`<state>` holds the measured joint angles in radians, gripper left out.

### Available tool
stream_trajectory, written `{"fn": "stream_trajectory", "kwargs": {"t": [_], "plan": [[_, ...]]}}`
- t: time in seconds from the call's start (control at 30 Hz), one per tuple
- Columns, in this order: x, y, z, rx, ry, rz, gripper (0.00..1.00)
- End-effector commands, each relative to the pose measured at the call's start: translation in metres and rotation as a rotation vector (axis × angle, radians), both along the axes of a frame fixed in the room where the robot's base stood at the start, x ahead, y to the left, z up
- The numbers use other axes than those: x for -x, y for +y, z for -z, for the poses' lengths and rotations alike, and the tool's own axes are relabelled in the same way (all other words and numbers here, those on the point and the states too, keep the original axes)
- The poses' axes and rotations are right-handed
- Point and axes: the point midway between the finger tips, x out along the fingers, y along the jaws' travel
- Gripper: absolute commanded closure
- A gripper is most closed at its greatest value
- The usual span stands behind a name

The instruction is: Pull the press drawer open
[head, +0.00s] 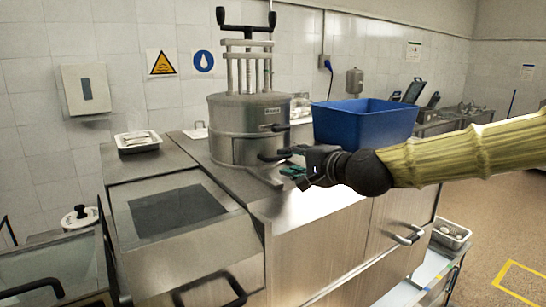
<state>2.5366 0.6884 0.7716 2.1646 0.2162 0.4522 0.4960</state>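The press (235,118) is a round steel drum with upright rods and a black top handle, standing on the steel counter. Two dark handles show on its right side: an upper one (276,127) and a lower one (268,157) near the drum's base. The drawer front itself is hard to make out and looks closed. My gripper (289,161) comes in from the right, just right of the lower handle. Its green-tipped fingers look apart, with nothing seen held between them. Whether they touch the handle cannot be told.
A blue bin (364,122) stands on the counter behind my gripper. A dark-windowed lid with a black handle (209,293) is at the front. Open floor lies at the right.

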Motion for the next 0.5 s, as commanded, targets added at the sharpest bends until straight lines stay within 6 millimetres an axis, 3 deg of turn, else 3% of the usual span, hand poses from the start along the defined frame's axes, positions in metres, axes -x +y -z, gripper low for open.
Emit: {"fn": "stream_trajectory", "kwargs": {"t": [0.5], "plan": [[-0.047,0.034,0.013,0.001,0.003,0.0,0.66]]}}
